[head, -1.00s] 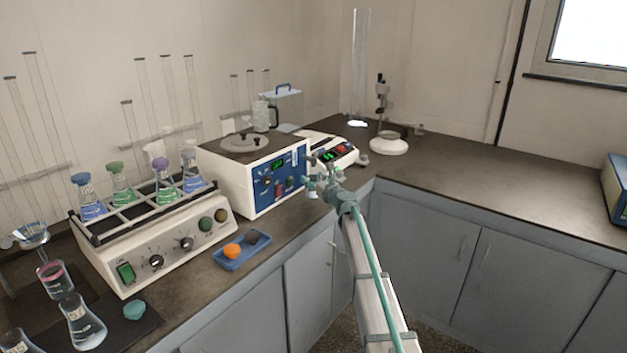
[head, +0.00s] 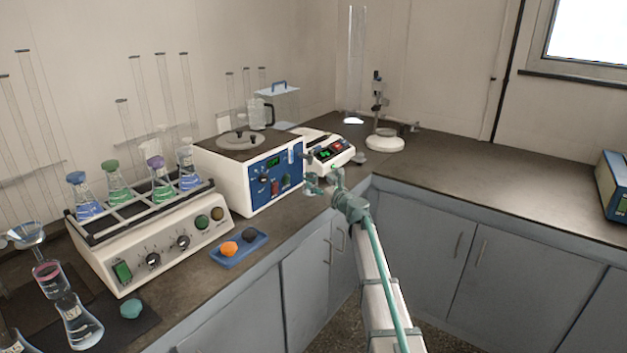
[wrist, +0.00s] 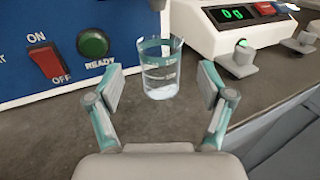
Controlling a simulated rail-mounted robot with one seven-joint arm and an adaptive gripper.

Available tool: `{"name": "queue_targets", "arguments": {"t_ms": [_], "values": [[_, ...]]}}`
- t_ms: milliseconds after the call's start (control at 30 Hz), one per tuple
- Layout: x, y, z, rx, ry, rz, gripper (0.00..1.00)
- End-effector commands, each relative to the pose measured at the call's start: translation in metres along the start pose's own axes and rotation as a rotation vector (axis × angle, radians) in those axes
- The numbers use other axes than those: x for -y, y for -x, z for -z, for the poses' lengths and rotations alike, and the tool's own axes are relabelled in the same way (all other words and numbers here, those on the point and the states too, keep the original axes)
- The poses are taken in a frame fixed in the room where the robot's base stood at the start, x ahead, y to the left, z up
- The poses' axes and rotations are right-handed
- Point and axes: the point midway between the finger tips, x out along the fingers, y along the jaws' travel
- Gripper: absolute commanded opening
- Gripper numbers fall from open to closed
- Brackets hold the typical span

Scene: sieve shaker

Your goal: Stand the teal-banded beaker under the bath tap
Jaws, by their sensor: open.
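The clear beaker (wrist: 161,72) with a teal band near its rim stands upright on the bench in the wrist view, in front of the bath's blue panel. It holds a little clear liquid or shows a pale base; I cannot tell which. My gripper (wrist: 160,84) is open, with one finger on each side of the beaker and visible gaps between. The grey bath tap (wrist: 157,4) shows at the top edge, above and close to the beaker's mouth. In the head view, my gripper (head: 324,184) is beside the white bath (head: 226,180), and the beaker is hard to make out there.
A balance (head: 328,150) stands right of the bath. A shaker (head: 160,245) with several stoppered flasks is at left, and a blue tray (head: 238,250) with stoppers lies in front.

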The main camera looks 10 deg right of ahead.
Motion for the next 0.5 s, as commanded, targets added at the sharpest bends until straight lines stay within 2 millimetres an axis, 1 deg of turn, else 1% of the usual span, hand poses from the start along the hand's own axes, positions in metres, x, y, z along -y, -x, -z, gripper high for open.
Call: {"name": "queue_targets", "arguments": {"t_ms": [33, 100, 200, 333, 500], "values": [[-0.002, 0.015, 0.0, 0.0, 0.0, 0.001, 0.8], [-0.002, 0.026, 0.0, 0.0, 0.0, 0.0, 0.8], [-0.001, 0.038, 0.0, 0.0, 0.0, 0.0, 0.8], [-0.001, 0.045, 0.0, 0.0, 0.0, 0.0, 0.8], [0.0, 0.045, 0.0, 0.0, 0.0, -0.001, 0.8]]}}
